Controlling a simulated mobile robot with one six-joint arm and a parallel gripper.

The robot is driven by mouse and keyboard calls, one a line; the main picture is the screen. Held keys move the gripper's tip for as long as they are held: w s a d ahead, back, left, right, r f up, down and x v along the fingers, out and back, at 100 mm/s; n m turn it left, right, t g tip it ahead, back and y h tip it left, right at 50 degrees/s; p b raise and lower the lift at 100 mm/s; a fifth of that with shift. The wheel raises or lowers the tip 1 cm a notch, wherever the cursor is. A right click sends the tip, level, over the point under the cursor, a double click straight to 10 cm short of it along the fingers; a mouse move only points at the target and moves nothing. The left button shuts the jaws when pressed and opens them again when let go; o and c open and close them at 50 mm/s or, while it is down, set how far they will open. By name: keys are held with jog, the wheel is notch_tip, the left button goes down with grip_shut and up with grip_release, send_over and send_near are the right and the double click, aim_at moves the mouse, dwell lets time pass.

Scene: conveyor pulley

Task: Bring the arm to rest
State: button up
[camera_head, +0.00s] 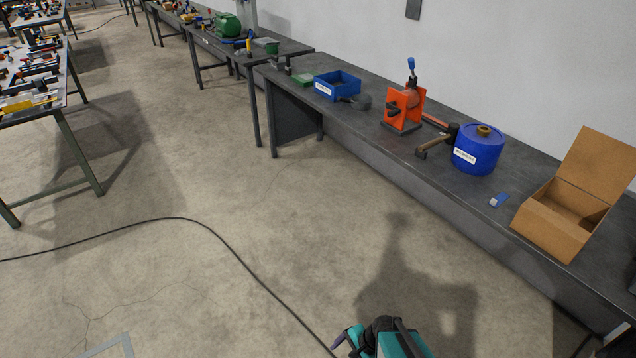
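My arm shows at the bottom edge, right of centre, as a teal and black part above the concrete floor. A dark, claw-like end at its left side seems to be my gripper (346,340). It is small and partly cut off by the frame, so I cannot tell whether it is open or shut. No object is seen in it. It is in front of the workbench (385,150), apart from it in the picture.
The bench carries a blue bin (337,86), an orange fixture (404,106), a hammer (437,141), a blue drum (478,150) and an open cardboard box (563,215). A black cable (222,240) crosses the floor. Tool-laden tables (62,125) stand left; the middle floor is clear.

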jog(key=s+d+n+g+h, duration=0.4)
jog(key=s+d+n, duration=0.4)
jog(key=s+n, duration=0.4)
jog(key=shift+s+g, duration=0.15)
jog(key=shift+g, duration=0.65)
